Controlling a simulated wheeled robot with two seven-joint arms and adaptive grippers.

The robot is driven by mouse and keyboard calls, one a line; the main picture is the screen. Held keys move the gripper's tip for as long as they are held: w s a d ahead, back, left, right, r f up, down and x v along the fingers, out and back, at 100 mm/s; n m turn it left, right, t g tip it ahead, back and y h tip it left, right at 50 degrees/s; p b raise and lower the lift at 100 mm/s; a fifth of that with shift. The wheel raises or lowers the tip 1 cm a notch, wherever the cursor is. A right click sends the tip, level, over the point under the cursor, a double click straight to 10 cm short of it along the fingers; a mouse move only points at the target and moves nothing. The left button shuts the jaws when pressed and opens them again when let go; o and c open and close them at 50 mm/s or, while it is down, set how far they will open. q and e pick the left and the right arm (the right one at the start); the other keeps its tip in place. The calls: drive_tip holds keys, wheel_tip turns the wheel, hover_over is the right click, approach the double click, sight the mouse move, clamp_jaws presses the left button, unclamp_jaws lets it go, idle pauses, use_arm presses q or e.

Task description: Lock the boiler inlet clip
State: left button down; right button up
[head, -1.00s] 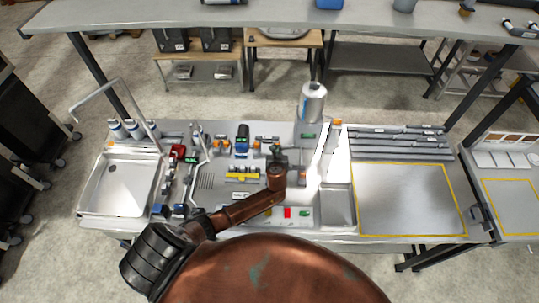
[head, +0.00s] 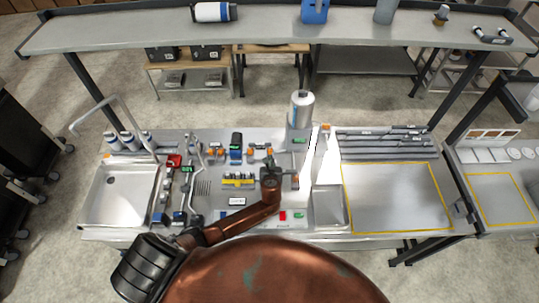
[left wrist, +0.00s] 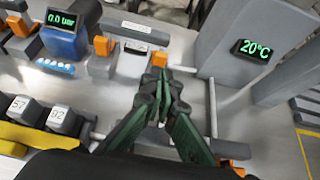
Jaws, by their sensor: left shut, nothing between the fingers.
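My left gripper (left wrist: 160,85) is shut and empty, its green fingers together. In the left wrist view its tips are at or just short of an orange clip (left wrist: 160,60) on a pipe fitting; I cannot tell whether they touch. A grey housing with a 20°C display (left wrist: 255,50), likely the boiler, stands to the right of that clip. In the head view my left gripper (head: 268,160) is small over the middle of the bench, left of the housing's display (head: 299,141). Which clip is the boiler inlet one is not readable. My right gripper is not in view.
Another orange clip (left wrist: 103,46) sits beside the blue gauge (left wrist: 66,35) reading 0.0 bar. A yellow holder (head: 238,184) with grey blocks lies near the gripper. A metal sink (head: 120,195) is at left; a yellow-edged clear area (head: 400,198) is at right.

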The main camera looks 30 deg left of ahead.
use_arm(q)
drive_tip(key=v, duration=0.3)
drive_tip(key=shift+s+d+r, duration=0.15)
drive_tip(key=shift+s, duration=0.1)
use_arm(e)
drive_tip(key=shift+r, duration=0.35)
